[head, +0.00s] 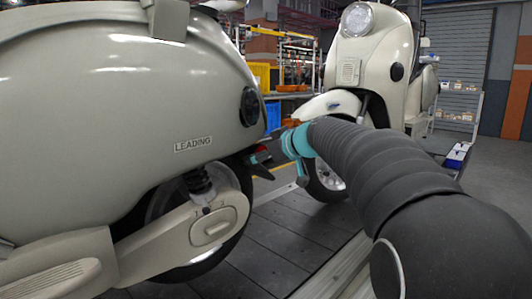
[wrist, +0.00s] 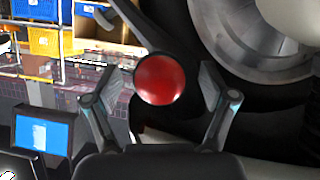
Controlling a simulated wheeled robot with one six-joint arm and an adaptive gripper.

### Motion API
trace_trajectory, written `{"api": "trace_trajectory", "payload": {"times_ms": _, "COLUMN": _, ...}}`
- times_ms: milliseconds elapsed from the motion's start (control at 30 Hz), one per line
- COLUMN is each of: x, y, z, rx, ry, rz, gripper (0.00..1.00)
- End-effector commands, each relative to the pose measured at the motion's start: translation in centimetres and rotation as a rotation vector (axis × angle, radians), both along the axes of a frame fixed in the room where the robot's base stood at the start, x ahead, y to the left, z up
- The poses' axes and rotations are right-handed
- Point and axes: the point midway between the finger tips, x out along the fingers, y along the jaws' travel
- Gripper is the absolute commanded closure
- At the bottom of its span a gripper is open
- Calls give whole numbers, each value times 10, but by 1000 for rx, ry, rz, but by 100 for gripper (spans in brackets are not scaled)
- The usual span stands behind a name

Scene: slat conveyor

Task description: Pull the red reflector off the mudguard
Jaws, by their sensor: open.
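The red reflector (wrist: 160,79) is a round red disc on the dark mudguard (wrist: 165,32) in the wrist view. My gripper (wrist: 158,88) is open, with one finger on each side of the reflector and a visible gap on both sides. In the head view the reflector (head: 262,152) shows as a small red spot at the rear of the near cream scooter (head: 150,90), on its dark mudguard (head: 258,168). My arm reaches in from the right, and the gripper's fingertips are mostly hidden there.
The scooter's wheel (wrist: 250,45) is close to the right finger in the wrist view. A second cream scooter (head: 375,60) stands behind on the slat conveyor (head: 290,222). Shelves with blue and yellow bins (wrist: 50,40) and a blue screen (wrist: 45,133) are at the left.

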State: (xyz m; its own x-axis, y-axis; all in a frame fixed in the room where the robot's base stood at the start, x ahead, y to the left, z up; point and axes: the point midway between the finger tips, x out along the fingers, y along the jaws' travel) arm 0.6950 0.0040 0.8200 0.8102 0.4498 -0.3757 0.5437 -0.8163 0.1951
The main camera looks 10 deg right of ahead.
Motion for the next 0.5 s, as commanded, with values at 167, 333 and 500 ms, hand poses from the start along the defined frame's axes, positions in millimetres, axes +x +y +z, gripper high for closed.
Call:
{"api": "trace_trajectory", "payload": {"times_ms": 167, "x": 0, "y": 0, "z": 0, "rx": 0, "ry": 0, "rz": 0, "gripper": 17}}
{"api": "trace_trajectory", "payload": {"times_ms": 333, "x": 0, "y": 0, "z": 0, "rx": 0, "ry": 0, "rz": 0, "gripper": 47}}
{"api": "trace_trajectory", "payload": {"times_ms": 500, "x": 0, "y": 0, "z": 0, "rx": 0, "ry": 0, "rz": 0, "gripper": 80}}
